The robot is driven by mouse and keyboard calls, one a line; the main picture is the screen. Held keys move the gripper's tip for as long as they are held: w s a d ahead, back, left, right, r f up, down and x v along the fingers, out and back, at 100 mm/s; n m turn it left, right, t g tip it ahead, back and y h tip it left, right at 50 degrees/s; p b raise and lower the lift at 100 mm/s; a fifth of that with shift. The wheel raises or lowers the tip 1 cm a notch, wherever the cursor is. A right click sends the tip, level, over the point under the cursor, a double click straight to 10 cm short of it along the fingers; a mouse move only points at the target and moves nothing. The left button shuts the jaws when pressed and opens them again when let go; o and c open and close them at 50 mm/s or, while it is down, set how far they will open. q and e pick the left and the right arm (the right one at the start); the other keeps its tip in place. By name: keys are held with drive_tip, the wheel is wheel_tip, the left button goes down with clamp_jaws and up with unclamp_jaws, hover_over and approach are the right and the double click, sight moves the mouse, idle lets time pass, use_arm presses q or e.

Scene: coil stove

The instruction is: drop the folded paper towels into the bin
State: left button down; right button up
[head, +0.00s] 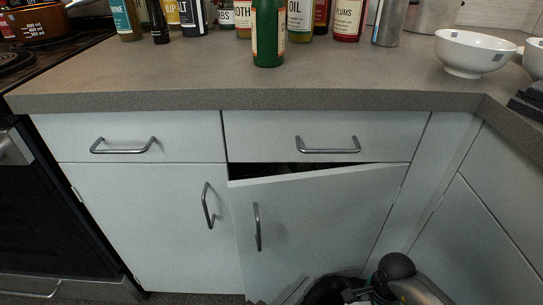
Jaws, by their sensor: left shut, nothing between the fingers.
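My left gripper (352,294) is low at the bottom edge, in front of the lower right cabinet door. Its grey and black body shows beside it, and the fingers are small, dark and partly cut off. It is shut with nothing between the fingers. A dark, rounded opening with a pale edge, which looks like the bin (322,291), shows just left of the gripper and is mostly cut off by the frame. I cannot tell what is inside it. I see no folded paper towels. My right gripper is not in view.
The lower right cabinet door (320,225) stands slightly ajar, with a dark gap along its top. Several bottles stand on the grey counter (170,75). A white bowl (474,55) sits at the right. The stove (35,55) is at the left.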

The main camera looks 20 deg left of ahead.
use_arm(q)
drive_tip(key=shift+s+d+r+t+h+b, duration=0.35)
drive_tip(key=shift+s+r+t, duration=0.15)
drive_tip(key=shift+t, duration=0.3)
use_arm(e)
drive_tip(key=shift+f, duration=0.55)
use_arm(q)
drive_tip(key=shift+w, duration=0.1)
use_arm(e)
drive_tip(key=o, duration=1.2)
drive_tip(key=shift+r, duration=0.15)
